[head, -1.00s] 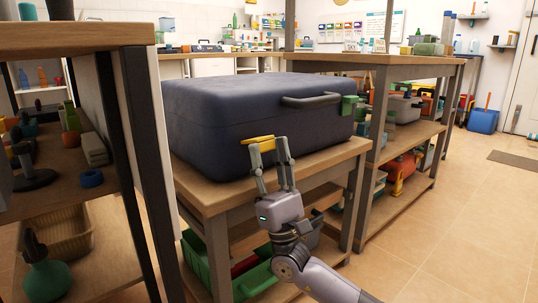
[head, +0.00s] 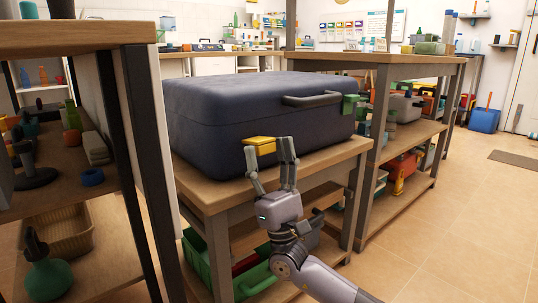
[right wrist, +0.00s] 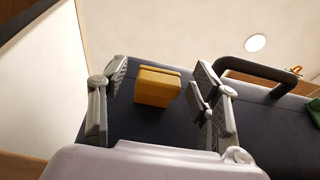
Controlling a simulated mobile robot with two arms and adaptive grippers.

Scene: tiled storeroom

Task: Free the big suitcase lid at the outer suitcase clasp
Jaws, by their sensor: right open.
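The big dark blue suitcase (head: 235,110) lies shut on a wooden-topped bench in the head view. A yellow clasp (head: 262,142) is at the left of its front face and a green clasp (head: 350,104) at the right. My right gripper (head: 268,147) is open just in front of the yellow clasp. In the right wrist view the yellow clasp (right wrist: 154,88) lies between the spread fingers, nearer the left one, with gaps visible on both sides. The green clasp is only partly visible at that view's right edge (right wrist: 313,112). My left gripper is not in view.
A dark handle (head: 311,99) sticks out between the clasps, right of my fingers. The bench top (head: 210,190) leaves a narrow strip before the suitcase. A shelf unit (head: 75,35) stands close at left.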

